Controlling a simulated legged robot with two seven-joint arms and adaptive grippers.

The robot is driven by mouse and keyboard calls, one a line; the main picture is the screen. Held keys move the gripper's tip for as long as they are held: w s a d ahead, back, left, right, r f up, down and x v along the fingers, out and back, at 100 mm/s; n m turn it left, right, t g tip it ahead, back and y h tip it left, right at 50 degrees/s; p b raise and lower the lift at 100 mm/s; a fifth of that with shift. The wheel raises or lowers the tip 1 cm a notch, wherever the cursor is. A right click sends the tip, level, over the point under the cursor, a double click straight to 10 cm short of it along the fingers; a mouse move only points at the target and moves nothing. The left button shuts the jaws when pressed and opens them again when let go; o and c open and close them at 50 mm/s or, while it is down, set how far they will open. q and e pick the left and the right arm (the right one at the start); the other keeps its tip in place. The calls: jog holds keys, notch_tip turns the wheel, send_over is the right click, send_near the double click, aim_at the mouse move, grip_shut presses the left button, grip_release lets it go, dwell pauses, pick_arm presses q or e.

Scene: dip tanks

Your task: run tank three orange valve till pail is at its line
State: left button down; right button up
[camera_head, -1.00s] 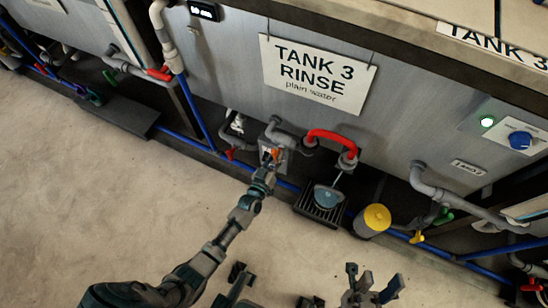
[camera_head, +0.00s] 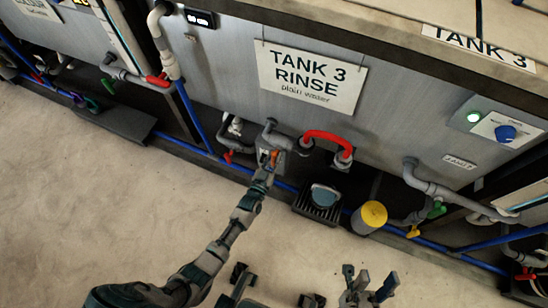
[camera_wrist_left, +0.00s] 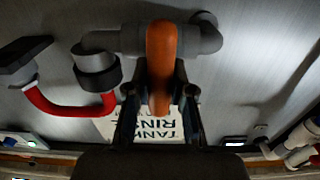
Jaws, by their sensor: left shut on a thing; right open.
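My left gripper (camera_head: 268,165) is shut on the orange valve handle (camera_head: 275,157) low on tank three's front. In the left wrist view the orange handle (camera_wrist_left: 161,65) sits between the two fingers (camera_wrist_left: 160,115) and crosses the grey pipe. The pail (camera_head: 325,195), blue-grey, stands on a black grate (camera_head: 316,212) below the outlet end of the red hose (camera_head: 328,136). I see no clear stream above it, and its line and water level are too small to read. My right gripper (camera_head: 366,283) is open and empty near the bottom edge.
The white sign (camera_head: 312,78) reads "TANK 3 RINSE plain water". A yellow-topped container (camera_head: 371,215) stands right of the pail. A red valve handle (camera_head: 229,156) is left of the orange one. Blue pipe (camera_head: 180,146) runs along the floor; the floor in front is mostly clear.

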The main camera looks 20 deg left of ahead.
pick_arm(q)
jog(key=c, duration=1)
grip_release()
jog(key=shift+f, duration=0.1)
jog(key=shift+s, duration=0.2)
jog(key=s, duration=1.1)
jog(key=shift+s+a, duration=0.2)
jog(key=shift+s, duration=0.1)
